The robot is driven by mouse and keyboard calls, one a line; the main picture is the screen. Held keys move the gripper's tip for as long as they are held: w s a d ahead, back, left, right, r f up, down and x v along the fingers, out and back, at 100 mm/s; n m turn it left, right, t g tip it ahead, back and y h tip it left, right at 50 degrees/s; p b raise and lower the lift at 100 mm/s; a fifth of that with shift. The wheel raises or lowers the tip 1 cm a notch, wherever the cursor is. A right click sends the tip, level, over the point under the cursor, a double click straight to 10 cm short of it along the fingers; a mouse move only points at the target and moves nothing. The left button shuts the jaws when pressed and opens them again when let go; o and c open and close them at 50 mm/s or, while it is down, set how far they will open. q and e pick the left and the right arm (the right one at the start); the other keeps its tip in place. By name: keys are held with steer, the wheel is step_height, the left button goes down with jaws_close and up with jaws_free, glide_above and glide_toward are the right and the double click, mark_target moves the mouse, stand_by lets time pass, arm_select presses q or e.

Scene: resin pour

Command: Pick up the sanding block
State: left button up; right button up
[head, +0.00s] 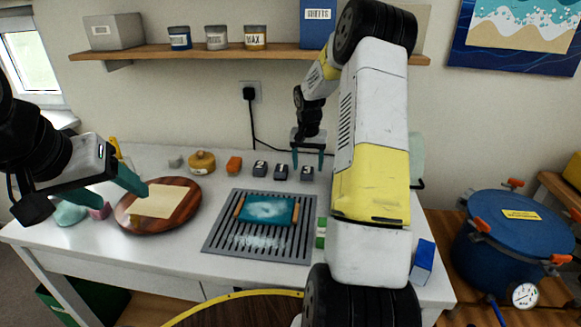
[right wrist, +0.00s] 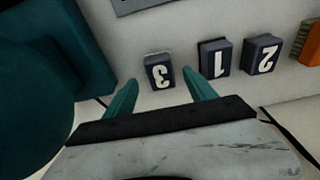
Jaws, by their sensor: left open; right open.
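Small dark grey blocks numbered 3 (head: 307,173), 1 (head: 281,172) and 2 (head: 260,168) stand in a row on the white table, with an orange block (head: 234,165) at the row's left end. No label shows which is the sanding block. My right gripper (head: 308,164) is open and points down at block 3. In the right wrist view, block 3 (right wrist: 160,71) appears between the teal fingertips (right wrist: 161,84), apart from both; blocks 1 (right wrist: 214,57) and 2 (right wrist: 262,54) are beside it. My left gripper (head: 125,198) is open and empty near the round wooden board.
The wooden board (head: 187,198) carries a pale sheet. A grey slatted mat (head: 222,235) holds a teal tray (head: 268,210). A yellow-brown round container (head: 201,163) stands behind the board. A wall shelf (head: 180,50) is above; a blue pressure pot (head: 510,245) is at right.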

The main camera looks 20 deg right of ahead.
mark_target(307, 170)
steer(key=f, duration=0.3)
steer(key=shift+w+f, duration=0.15)
steer(key=shift+w, duration=0.1)
jaws_close()
steer(key=shift+r, duration=0.2)
step_height(307, 170, up, 4)
steer(key=shift+f, duration=0.25)
steer(key=s+a, duration=0.3)
steer(key=s, duration=0.1)
steer(key=s+a, duration=0.3)
steer(key=s, duration=0.1)
steer(key=s+a+r, duration=0.1)
steer(key=s+a, duration=0.3)
steer(key=shift+s+r, duration=0.1)
steer(key=shift+s, duration=0.15)
